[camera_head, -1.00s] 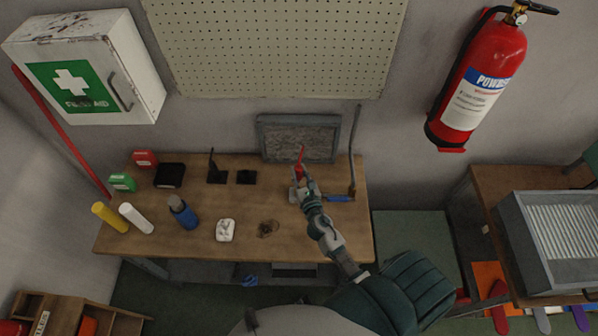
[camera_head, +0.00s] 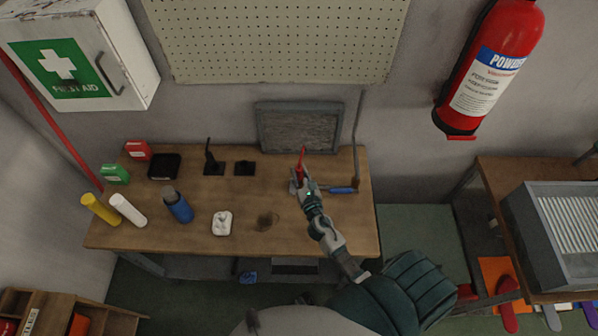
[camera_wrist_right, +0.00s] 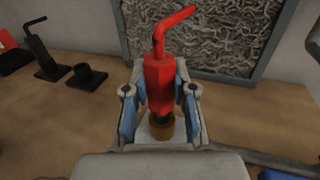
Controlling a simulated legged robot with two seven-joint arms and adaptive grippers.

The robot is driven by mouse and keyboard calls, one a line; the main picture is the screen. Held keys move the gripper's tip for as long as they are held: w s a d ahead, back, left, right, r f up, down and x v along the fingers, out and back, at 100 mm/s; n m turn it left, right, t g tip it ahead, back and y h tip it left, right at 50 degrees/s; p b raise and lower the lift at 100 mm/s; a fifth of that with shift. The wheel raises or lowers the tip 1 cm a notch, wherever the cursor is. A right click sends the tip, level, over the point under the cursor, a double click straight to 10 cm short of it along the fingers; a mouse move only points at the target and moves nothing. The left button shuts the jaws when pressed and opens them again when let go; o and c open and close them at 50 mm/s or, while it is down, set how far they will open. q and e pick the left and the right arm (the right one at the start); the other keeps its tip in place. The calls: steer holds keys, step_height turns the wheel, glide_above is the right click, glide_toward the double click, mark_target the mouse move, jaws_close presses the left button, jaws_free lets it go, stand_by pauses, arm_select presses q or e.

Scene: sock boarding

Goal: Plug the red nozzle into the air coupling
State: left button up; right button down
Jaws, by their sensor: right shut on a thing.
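The red nozzle (camera_head: 301,162) stands upright in my right gripper (camera_head: 304,184), over the right part of the wooden bench. In the right wrist view the nozzle (camera_wrist_right: 159,82) has a bent thin tip pointing up and right, and both fingers of the right gripper (camera_wrist_right: 160,103) are shut on its body. A round brass-coloured fitting (camera_wrist_right: 161,128), which looks like the air coupling, sits directly below the nozzle, in line with it. A dark piece shows between them. I cannot tell whether the nozzle is seated in it. My left gripper is not in view.
A bent grey pipe (camera_head: 356,135) and a blue-handled tool (camera_head: 342,190) lie close right of my gripper. A grey framed panel (camera_head: 298,130) stands behind. Black stands (camera_head: 213,165), a blue bottle (camera_head: 178,207) and a white item (camera_head: 222,223) are leftward on the bench (camera_head: 190,238).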

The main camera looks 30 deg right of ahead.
steer(key=shift+f, duration=0.45)
steer(key=shift+b, duration=0.3)
steer(key=shift+f+b, duration=0.35)
steer(key=shift+f, duration=0.1)
steer(key=c, duration=0.9)
jaws_free()
steer(key=shift+o, duration=0.2)
steer(key=shift+s, duration=0.1)
